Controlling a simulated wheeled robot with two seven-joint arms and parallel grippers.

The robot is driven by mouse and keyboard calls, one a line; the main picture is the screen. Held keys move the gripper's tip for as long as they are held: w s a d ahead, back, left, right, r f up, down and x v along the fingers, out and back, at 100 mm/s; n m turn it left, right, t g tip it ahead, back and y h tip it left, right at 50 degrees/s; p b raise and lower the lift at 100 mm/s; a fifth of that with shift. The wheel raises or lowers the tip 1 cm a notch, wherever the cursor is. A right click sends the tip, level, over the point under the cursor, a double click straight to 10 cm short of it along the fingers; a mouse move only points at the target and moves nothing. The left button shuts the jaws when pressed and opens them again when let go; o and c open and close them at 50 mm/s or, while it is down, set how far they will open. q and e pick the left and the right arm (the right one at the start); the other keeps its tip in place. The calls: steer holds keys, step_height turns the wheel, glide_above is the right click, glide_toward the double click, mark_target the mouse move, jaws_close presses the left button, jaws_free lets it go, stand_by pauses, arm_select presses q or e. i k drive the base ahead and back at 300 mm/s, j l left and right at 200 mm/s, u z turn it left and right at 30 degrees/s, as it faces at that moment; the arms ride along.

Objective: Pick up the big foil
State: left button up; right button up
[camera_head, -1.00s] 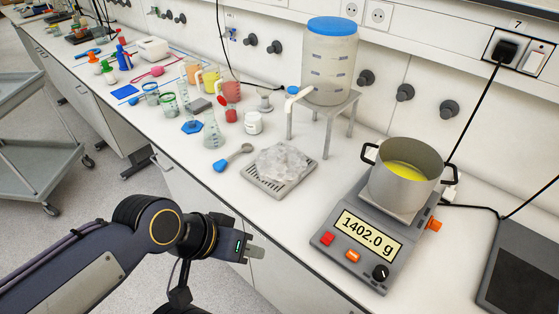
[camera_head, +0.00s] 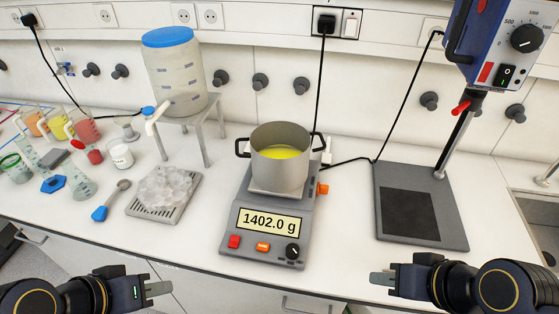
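A whitish, glassy, lumpy heap (camera_head: 165,187) lies on a grey slotted tray (camera_head: 137,209) left of the scale in the head view. I cannot tell whether it is crumpled foil or ice, and I see no other thing that is clearly a big foil. My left gripper (camera_head: 159,288) is in front of the bench edge at the lower left, below the tray and apart from it. My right gripper (camera_head: 382,278) is in front of the bench at the lower right. Both seem empty, with their finger gaps hard to make out.
A scale (camera_head: 263,225) reading 1402.0 g bears a pot (camera_head: 280,166) with yellow liquid. A mixer stand (camera_head: 421,230) stands to the right. A dispenser (camera_head: 178,80) stands behind the tray, and a blue-handled spoon (camera_head: 105,208) and glassware lie left. Bare bench lies between scale and stand.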

mark_target(167, 189)
steer(key=j+u, duration=0.15)
steer(key=j, duration=0.25)
steer(key=i+j+u, duration=0.2)
steer(key=j, duration=0.15)
steer(key=i+j+u, duration=0.15)
steer(key=j, duration=0.25)
steer(key=i+j+u, duration=0.2)
steer(key=j, duration=0.2)
steer(key=i+j+u, duration=0.15)
steer(key=i+j, duration=0.15)
